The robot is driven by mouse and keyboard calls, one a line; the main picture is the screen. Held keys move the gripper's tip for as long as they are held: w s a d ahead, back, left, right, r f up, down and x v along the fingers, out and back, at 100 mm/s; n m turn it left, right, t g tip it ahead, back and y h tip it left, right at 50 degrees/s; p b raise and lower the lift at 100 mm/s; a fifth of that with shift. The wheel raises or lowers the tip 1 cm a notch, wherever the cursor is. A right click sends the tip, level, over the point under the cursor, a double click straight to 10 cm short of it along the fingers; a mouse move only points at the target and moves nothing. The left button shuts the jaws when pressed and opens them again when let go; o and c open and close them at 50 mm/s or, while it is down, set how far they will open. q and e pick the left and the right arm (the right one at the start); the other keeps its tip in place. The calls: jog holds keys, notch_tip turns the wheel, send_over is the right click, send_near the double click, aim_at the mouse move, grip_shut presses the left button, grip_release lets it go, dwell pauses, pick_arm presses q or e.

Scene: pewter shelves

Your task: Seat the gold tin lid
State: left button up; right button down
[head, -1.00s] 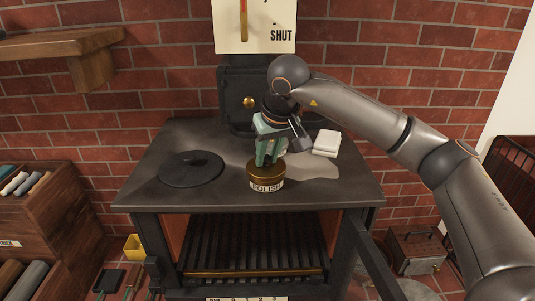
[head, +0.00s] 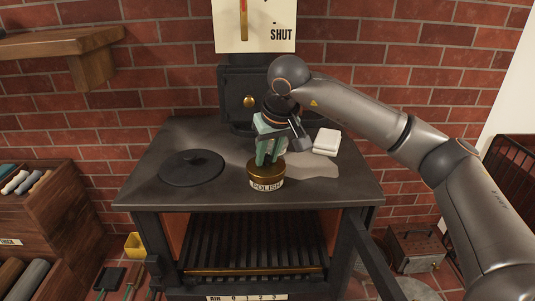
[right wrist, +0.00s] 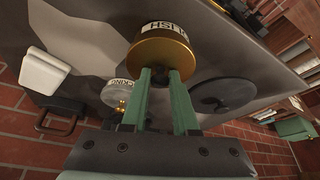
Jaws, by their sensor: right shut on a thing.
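The gold tin lid (head: 266,170) sits at the top of a tin with a white band lettered POLISH (head: 266,184), near the front middle of the black stove top. Whether the lid is fully down on the rim I cannot tell. My right gripper (head: 268,160) comes down from above, its green fingers shut on the lid's top. In the right wrist view the fingers (right wrist: 165,85) meet the gold lid (right wrist: 160,48), with a narrow gap between them; the gripped part is largely hidden. My left gripper is not in view.
A flat black round cover (head: 191,168) lies on the stove top (head: 225,135) to the left. A white block (head: 326,142) lies at the right. A black stove door with a brass knob (head: 249,101) stands behind. The front left of the top is clear.

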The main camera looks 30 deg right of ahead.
jog(key=shift+f, duration=0.4)
jog(key=shift+f, duration=0.15)
dwell(0.9)
jog(key=c, duration=0.6)
grip_release()
jog(key=shift+r+p, duration=2.95)
jog(key=shift+r, duration=0.65)
jog(key=shift+f, duration=0.1)
